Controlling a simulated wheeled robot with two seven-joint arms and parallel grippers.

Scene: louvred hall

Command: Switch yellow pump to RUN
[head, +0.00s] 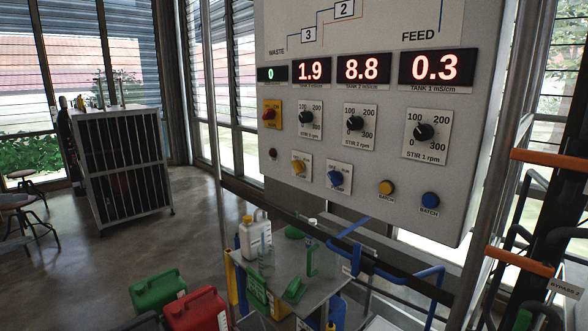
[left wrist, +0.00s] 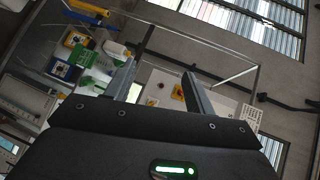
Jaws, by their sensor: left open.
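The yellow pump switch (head: 298,167) is a yellow knob on a small pale plate, low on the left of the grey control panel (head: 300,215). The plate's lettering and the knob's exact pointing are too small to read surely. A blue knob (head: 336,178) on a similar plate is just right of it. My left gripper (left wrist: 160,70) is open in the left wrist view, with nothing seen between its fingers. The gripper appears apart from the panel. My right gripper is not seen.
A red switch on a yellow plate (head: 269,114), stir dials (head: 354,123) and yellow and blue batch buttons (head: 386,187) surround the switch. Below stands a table (head: 300,270) with bottles. Red (head: 196,312) and green cans stand left. Blue pipes and orange handles (head: 520,262) are right.

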